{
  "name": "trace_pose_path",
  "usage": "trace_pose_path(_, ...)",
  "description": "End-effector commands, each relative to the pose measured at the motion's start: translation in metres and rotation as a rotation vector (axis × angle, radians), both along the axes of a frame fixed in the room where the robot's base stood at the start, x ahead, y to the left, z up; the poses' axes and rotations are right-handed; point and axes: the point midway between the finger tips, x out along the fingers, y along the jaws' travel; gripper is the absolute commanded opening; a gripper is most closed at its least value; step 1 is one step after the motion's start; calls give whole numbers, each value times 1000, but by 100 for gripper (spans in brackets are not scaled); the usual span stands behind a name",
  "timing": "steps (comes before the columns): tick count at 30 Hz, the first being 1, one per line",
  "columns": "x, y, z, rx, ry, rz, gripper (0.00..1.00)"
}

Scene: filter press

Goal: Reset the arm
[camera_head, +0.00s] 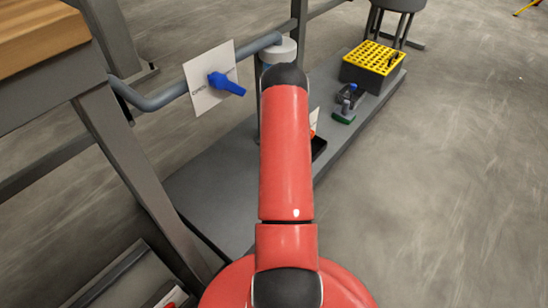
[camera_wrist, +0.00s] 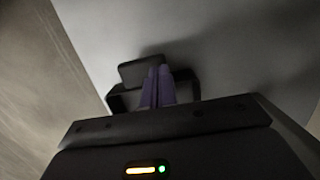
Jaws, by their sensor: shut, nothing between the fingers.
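My red arm reaches forward from the bottom centre of the head view and hides what lies behind it. My gripper (camera_wrist: 158,88) shows in the wrist view with its purple fingers together and nothing between them. It is hidden behind the arm in the head view. In the wrist view a dark, tray-like object (camera_wrist: 142,71) lies around or behind the fingertips on a grey surface; I cannot tell whether they touch.
A blue-handled valve on a white plate (camera_head: 205,97) sits on a grey pipe (camera_head: 160,99) at left. The grey bench (camera_head: 215,178) carries a yellow-topped rack (camera_head: 374,57), a dark tool with a green end (camera_head: 346,105) and a black tray (camera_head: 319,148). Right floor is clear.

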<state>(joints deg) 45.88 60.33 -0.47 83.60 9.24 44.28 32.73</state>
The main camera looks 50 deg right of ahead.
Motion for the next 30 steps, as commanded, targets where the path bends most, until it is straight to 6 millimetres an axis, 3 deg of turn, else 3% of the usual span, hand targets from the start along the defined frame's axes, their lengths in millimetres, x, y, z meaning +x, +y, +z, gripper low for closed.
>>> trace_pose_path(15,2,-14,66,-5,-3,1,0)
trace_pose_path(30,2,-15,71,-4,-3,0,0)
